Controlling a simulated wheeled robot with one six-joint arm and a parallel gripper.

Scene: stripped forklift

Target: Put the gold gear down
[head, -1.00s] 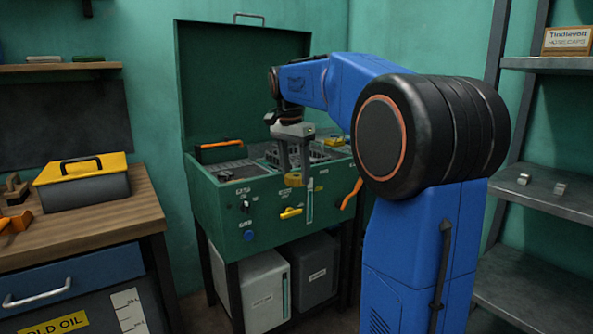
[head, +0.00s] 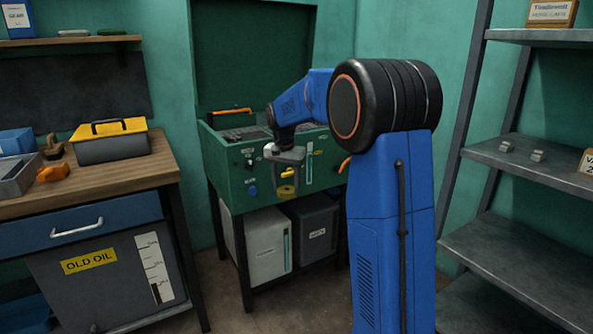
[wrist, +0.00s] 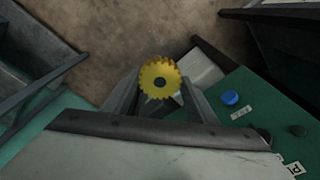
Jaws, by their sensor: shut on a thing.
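The gold gear (wrist: 160,78) is a small toothed disc with a dark centre hole, held between the fingertips of my gripper (wrist: 152,92) in the wrist view. In the head view my gripper (head: 286,180) points down in front of the green cabinet's front panel, with the gold gear (head: 287,192) at its tips. My gripper is shut on the gear. The gear hangs in the air; below it the wrist view shows brown floor.
The green cabinet (head: 237,185) has an open lid, knobs and a blue button (wrist: 229,98). A wooden workbench (head: 120,180) with a yellow-topped toolbox (head: 108,142) stands left. A grey shelf rack (head: 548,165) stands right. The bench's front right is bare.

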